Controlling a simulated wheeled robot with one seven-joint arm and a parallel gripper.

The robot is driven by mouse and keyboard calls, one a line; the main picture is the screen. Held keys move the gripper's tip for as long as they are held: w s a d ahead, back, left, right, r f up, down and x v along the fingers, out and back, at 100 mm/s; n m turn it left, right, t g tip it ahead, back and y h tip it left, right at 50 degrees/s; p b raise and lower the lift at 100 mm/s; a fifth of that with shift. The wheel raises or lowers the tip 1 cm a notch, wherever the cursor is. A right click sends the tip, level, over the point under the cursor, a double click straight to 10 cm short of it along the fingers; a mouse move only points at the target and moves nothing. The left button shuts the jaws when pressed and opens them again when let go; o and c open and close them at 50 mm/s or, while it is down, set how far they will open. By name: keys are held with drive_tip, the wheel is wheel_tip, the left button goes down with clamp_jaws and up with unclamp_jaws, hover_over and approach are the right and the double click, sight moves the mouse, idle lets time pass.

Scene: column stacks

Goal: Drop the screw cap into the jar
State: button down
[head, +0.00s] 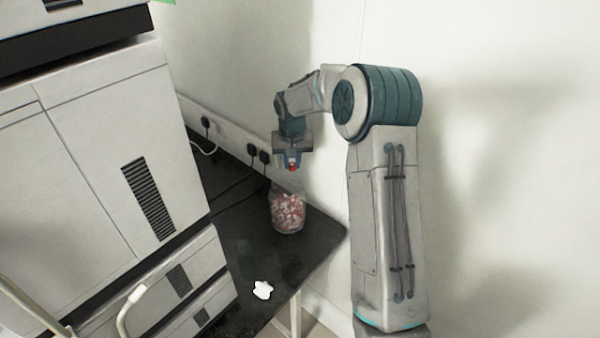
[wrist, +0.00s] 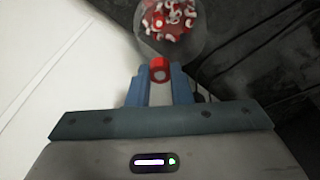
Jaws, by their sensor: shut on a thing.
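My gripper (head: 292,164) is shut on a small red and white screw cap (wrist: 158,70), which shows between the blue fingertips in the wrist view. The cap also shows as a red spot (head: 293,168) under the gripper in the head view. The clear jar (head: 287,212) stands upright on the black table, filled with red and white pieces. The gripper is above the jar, with a gap between cap and jar. In the wrist view the jar (wrist: 200,47) lies beyond the fingertips, its top part cut off by the frame edge.
The black table (head: 309,246) has a white lumpy thing (head: 263,290) near its front. A tall grey and white machine (head: 110,160) with vents fills the left. Plugs (head: 265,157) and dark cables are at the wall behind the table. Table surface around the jar is clear.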

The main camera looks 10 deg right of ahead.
sight(292, 170)
drive_tip(key=shift+w+f+b, duration=0.1)
drive_tip(key=shift+f+b, duration=1.65)
drive_tip(key=shift+f, duration=1.25)
drive_tip(key=c, duration=1.2)
unclamp_jaws()
drive_tip(key=shift+c, duration=0.2)
wheel_tip(292, 170, up, 14)
drive_tip(key=s+b, duration=0.2)
drive_tip(key=shift+a, duration=0.15)
drive_tip(key=shift+f, duration=0.1)
